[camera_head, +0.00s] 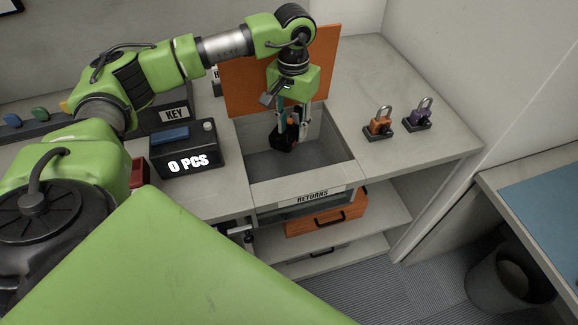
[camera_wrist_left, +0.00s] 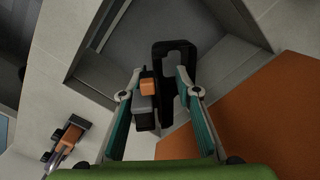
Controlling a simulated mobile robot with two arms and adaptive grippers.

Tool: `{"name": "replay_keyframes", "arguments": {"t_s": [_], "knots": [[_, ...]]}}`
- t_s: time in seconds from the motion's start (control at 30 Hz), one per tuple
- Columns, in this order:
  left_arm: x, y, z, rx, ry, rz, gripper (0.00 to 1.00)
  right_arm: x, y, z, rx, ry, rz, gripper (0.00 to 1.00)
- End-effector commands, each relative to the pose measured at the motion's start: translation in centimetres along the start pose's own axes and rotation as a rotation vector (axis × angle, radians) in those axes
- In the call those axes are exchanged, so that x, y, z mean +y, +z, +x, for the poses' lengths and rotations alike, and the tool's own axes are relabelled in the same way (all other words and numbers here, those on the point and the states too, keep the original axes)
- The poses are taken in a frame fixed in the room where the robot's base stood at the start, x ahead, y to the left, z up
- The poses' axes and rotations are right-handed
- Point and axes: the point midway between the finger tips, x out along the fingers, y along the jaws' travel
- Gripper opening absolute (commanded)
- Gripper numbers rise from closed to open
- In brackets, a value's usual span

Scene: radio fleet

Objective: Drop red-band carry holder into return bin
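My left gripper (camera_head: 291,112) hangs above the open returns bin (camera_head: 258,171). A black carry holder (camera_head: 285,138) is at its fingertips, over the bin's opening, with a small red-orange part near the fingers. In the left wrist view the holder (camera_wrist_left: 166,98) lies between the two fingers of the left gripper (camera_wrist_left: 158,88), which appear to touch its sides. It shows a dark loop, a grey block and an orange piece there. The bin's grey floor lies beyond it. My right gripper is not in view.
An orange panel (camera_head: 245,82) stands behind the bin. An orange padlock (camera_head: 380,124) and a purple padlock (camera_head: 419,119) stand on the counter to the right. A black counter box (camera_head: 187,152) reading "0 PCS" is to the left. An orange drawer (camera_head: 327,216) is below.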

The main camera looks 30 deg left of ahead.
Motion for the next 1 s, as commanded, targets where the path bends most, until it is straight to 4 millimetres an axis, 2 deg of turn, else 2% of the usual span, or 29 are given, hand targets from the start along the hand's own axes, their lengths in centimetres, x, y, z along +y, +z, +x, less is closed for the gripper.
{"name": "replay_keyframes", "arguments": {"t_s": [0.2,0.33,0.7,0.83,1.0], "knots": [[0.0,0.0,-0.1,0.001,0.000,0.000,0.30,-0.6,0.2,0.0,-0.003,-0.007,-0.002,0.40],[0.1,-0.1,-1.3,0.004,0.001,0.000,0.30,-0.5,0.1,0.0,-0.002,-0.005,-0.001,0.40],[0.1,-0.1,-8.8,0.005,0.001,0.001,0.30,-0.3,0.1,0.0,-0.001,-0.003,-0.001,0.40],[0.1,-0.1,-10.7,0.002,0.001,0.001,0.30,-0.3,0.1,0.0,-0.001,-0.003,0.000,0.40],[0.0,-0.1,-11.9,0.001,0.000,0.000,0.30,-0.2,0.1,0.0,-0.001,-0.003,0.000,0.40]]}}
